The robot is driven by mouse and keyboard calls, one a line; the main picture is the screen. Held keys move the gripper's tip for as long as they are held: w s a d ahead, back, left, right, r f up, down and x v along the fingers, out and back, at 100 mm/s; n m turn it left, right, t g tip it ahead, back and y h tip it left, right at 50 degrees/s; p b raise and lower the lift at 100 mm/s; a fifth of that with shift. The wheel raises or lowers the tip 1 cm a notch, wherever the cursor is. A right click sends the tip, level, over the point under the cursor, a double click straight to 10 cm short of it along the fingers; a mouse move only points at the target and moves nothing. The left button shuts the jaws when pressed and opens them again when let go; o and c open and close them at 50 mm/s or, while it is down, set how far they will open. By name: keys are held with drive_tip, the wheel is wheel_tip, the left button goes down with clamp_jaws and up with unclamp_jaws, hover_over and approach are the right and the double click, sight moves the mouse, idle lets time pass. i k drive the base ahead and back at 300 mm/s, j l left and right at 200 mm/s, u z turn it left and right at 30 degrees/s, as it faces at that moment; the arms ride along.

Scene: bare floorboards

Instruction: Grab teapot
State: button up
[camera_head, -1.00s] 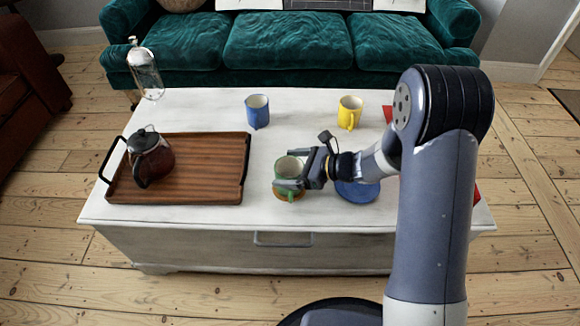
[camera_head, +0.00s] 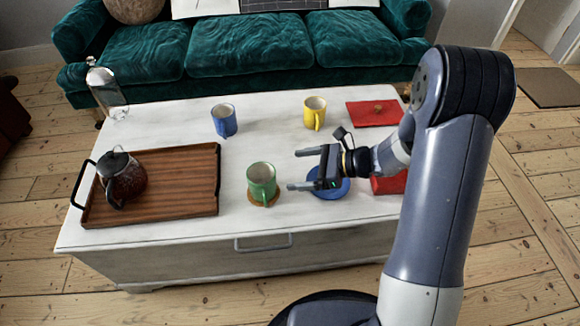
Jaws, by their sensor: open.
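The teapot (camera_head: 122,178) is dark glass with a black lid and handle. It stands upright on the left part of a brown wooden tray (camera_head: 185,183) with black handles, on the white table. My gripper (camera_head: 292,171) is open and empty, over the right half of the table and pointing left. It is well to the right of the teapot, with the green mug between them. The gripper's fingers are apart from the mug.
A green mug (camera_head: 262,181) stands on a brown coaster (camera_head: 264,201). Blue (camera_head: 224,122) and yellow (camera_head: 315,112) mugs stand farther back. A blue saucer (camera_head: 330,193) lies below my gripper. A red cloth (camera_head: 374,114) lies right, a glass bottle (camera_head: 107,93) stands back left. A teal sofa (camera_head: 250,45) is behind.

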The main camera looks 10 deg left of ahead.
sight(127, 186)
drive_tip(key=u, duration=1.95)
drive_tip(key=i+j+u, duration=0.1)
drive_tip(key=i+j, duration=0.2)
drive_tip(key=i, duration=0.15)
drive_tip(key=i+j+u, duration=0.15)
drive_tip(key=i+j, duration=0.15)
drive_tip(key=i, duration=0.2)
